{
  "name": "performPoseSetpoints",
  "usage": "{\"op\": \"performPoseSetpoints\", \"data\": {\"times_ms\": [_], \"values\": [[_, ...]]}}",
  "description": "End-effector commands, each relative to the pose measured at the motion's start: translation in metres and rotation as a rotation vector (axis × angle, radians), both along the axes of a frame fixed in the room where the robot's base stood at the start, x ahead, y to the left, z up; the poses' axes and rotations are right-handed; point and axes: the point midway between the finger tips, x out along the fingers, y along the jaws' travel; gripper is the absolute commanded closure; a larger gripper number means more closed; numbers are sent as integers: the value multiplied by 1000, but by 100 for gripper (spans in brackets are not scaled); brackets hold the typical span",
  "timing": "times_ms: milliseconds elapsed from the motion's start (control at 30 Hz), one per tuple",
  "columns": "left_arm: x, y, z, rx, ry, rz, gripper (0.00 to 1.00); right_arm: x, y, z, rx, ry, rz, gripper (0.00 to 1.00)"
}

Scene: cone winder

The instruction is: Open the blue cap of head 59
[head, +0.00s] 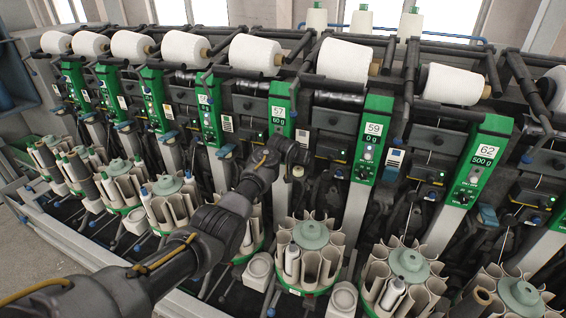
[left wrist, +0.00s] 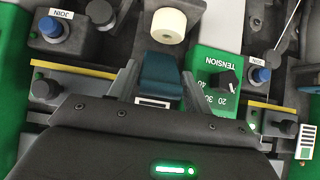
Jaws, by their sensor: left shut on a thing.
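The panel of head 59 (head: 372,140) is green and reads 0 g. My left arm reaches in from the left, and my left gripper (head: 294,154) is between the panels of heads 57 (head: 278,115) and 59. In the left wrist view, a dark blue cap (left wrist: 161,72) sits between the two fingers of my left gripper (left wrist: 159,82), which is shut on it. The gripper hides this cap in the head view. I cannot tell whether the cap is raised. My right gripper is not in view.
A green TENSION panel with a black knob (left wrist: 229,81) is right of the cap; a white roller (left wrist: 168,25) is above it. Blue JOIN buttons (left wrist: 51,26) lie nearby. Yarn cones (head: 343,60) line the top, and bobbin magazines (head: 308,255) stand below.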

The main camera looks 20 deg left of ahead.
Motion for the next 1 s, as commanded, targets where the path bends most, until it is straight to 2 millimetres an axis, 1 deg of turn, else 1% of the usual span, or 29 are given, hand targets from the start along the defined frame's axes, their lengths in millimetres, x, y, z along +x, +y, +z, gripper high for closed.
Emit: {"op": "performPoseSetpoints", "data": {"times_ms": [33,300,800,833,967,1000], "values": [[2,-3,2,0,21,-4,91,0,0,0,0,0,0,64],[6,-3,5,5,97,-5,91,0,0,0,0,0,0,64],[6,-4,5,6,114,-6,91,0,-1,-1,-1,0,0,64],[6,-4,5,6,114,-6,49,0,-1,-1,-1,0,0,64],[6,-3,5,5,113,-5,32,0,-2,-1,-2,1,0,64],[6,-3,5,6,113,-4,30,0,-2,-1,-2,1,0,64]]}}
